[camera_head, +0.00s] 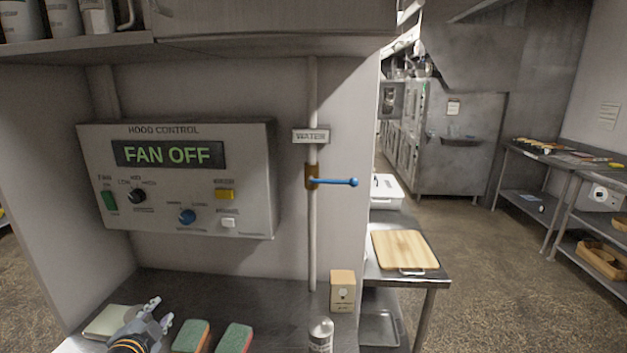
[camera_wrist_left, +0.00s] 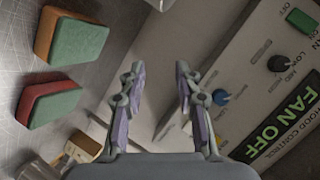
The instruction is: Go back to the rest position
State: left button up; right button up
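My left gripper (camera_head: 161,312) is low at the left of the head view, above the metal counter and in front of the hood control panel (camera_head: 255,180). In the left wrist view its two fingers (camera_wrist_left: 160,70) stand apart with nothing between them, so it is open and empty. The panel's display reads FAN OFF. My right gripper is in neither view.
Two green-topped sponges (camera_head: 190,337) (camera_head: 234,339) lie close right of my left gripper. A pale pad (camera_head: 108,322) lies left of it. A can (camera_head: 320,336) and small box (camera_head: 342,291) stand farther right. A blue-handled water valve (camera_head: 335,181) juts from the wall pipe.

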pick_arm(q)
jog(key=s+d+f+n+g+h, duration=0.1)
jog(key=s+d+f+n+g, duration=0.4)
jog(key=s+f, duration=0.5)
jog(key=s+d+f+n+g+h, duration=0.1)
jog(key=s+d+f+n+g, duration=0.4)
jog(key=s, duration=0.8)
notch_tip(320, 180, down, 26)
jog(key=s+a+m+g, duration=0.1)
jog(key=s, duration=0.1)
jog(key=s+a+f+g, duration=0.1)
jog(key=s+f, duration=1.7)
jog(key=s, duration=0.1)
jog(key=shift+s+a+g, duration=0.2)
jog(key=shift+s+g, duration=0.1)
jog(key=shift+s, duration=0.1)
jog(key=shift+f, duration=0.1)
